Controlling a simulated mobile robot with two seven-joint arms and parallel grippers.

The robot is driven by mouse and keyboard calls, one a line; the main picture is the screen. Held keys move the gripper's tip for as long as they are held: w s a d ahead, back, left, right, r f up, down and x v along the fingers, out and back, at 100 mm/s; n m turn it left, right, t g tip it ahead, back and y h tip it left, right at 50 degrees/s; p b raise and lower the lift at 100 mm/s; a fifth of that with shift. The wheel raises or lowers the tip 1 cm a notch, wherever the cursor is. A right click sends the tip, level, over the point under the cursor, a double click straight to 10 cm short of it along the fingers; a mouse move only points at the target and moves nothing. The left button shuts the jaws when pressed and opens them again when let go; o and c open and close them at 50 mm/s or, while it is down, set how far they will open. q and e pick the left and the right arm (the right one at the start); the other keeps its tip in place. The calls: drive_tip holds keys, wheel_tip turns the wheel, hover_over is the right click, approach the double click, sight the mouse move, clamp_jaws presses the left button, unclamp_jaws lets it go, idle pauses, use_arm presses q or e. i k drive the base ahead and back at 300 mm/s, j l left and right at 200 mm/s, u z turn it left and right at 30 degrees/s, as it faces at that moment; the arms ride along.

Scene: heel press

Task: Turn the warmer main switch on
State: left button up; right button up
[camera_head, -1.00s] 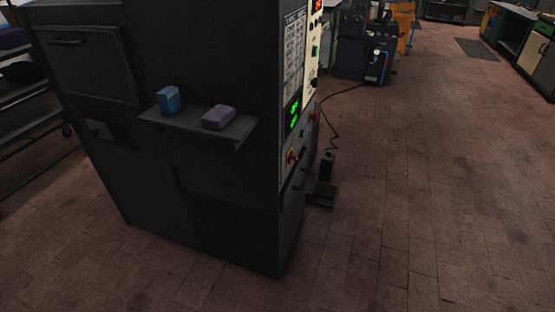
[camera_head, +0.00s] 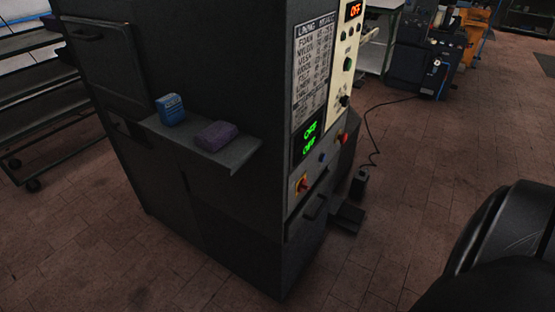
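The dark machine (camera_head: 230,75) fills the centre, its control front seen at a steep angle on its right side. A red and yellow rotary switch (camera_head: 302,184) sits low on that front, near its left edge. Above it is a black display (camera_head: 308,139) with two green lines reading OFF. A red knob (camera_head: 343,138) and a small blue button (camera_head: 322,157) lie to the right of the rotary switch. No label naming the warmer switch is readable. Neither of my grippers shows in the view.
A side shelf (camera_head: 232,160) juts from the machine, carrying a blue block (camera_head: 170,109) and a purple block (camera_head: 216,135). A black pedal (camera_head: 348,215) with a cable stands on the floor by the front. A large black rounded shape (camera_head: 510,250) covers the lower right.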

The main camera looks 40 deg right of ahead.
sight(303, 186)
drive_tip(key=l+u, duration=0.15)
drive_tip(key=l, duration=0.4)
drive_tip(key=l+u, duration=0.2)
drive_tip(key=l, duration=0.35)
drive_tip(key=k+l+u, duration=0.15)
drive_tip(key=l, duration=0.4)
drive_tip(key=k+l+u, duration=0.2)
drive_tip(key=l, duration=0.35)
drive_tip(key=i, duration=0.1)
